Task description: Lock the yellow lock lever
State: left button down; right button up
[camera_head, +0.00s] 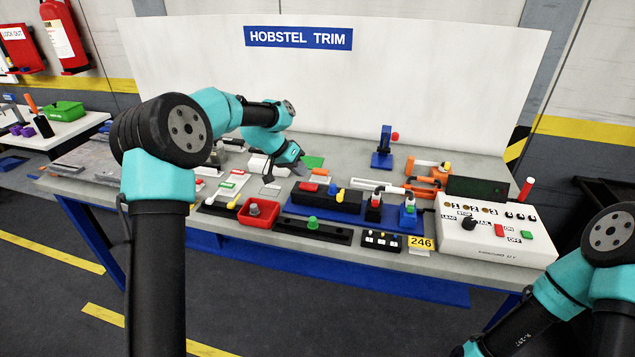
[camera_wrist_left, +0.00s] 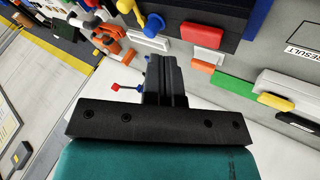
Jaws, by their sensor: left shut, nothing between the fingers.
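A small yellow lever (camera_head: 340,196) stands at the front of a black block with blue and red parts, on a blue plate near the bench middle. In the left wrist view a yellow-knobbed lever (camera_wrist_left: 153,22) shows at the top, beyond the fingertips; I cannot tell whether it is the same one. My left gripper (camera_head: 300,169) is over the bench, behind and left of the black block, apart from the yellow lever. Its fingers, also in the left wrist view (camera_wrist_left: 165,62), are shut and empty. My right arm is at the right edge; its fingers are out of frame.
A red tray (camera_head: 258,213) stands in front of the left gripper. A white control box (camera_head: 495,229) is at the right. Orange clamps (camera_head: 430,172) and a blue post (camera_head: 384,145) stand behind. A white panel (camera_head: 390,85) closes the back. Many small parts crowd the bench.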

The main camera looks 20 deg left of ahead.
pick_arm(q)
jog(key=x, duration=1)
jog(key=shift+s, duration=0.1)
jog(key=d, duration=0.2)
jog(key=shift+s+d+r, duration=0.2)
jog(key=shift+s+d, duration=0.25)
jog(key=shift+d, duration=0.4)
jog(key=shift+d, duration=0.1)
